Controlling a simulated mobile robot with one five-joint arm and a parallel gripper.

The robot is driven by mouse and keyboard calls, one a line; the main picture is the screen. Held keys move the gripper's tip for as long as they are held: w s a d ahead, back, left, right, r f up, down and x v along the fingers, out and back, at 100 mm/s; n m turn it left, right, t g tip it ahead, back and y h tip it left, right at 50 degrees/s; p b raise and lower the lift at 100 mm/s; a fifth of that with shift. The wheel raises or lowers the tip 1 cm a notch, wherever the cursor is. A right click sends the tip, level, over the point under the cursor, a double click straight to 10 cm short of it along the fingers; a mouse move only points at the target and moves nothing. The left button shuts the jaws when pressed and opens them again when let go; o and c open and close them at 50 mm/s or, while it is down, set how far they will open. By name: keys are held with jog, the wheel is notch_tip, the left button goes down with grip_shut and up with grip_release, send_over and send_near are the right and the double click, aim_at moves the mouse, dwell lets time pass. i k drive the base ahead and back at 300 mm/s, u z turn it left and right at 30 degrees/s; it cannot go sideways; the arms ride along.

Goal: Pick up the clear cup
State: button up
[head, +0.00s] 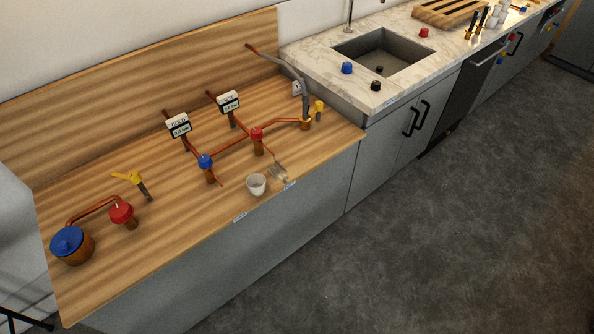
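A small whitish cup (257,185) stands upright near the front edge of the wooden counter (150,250), and its mouth faces up. Just to its right is a small pale, see-through-looking object (279,171) at the same edge. It is too small to tell whether this is a clear cup. My gripper is not in view.
Copper pipes with a blue valve (205,161), a red valve (256,134) and signs marked COLD (179,125) and HOT (229,102) stand behind the cup. A blue-lidded pot (72,245) is at left. A sink (382,55) is at right. The grey floor (430,230) is clear.

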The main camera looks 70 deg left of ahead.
aim_at(255, 183)
jog(key=u, duration=0.2)
jog(key=i, duration=0.15)
jog(key=u, duration=1.25)
jog(key=k, duration=0.15)
jog(key=u, duration=2.45)
jog(key=i, duration=1)
jog(key=u, duration=0.25)
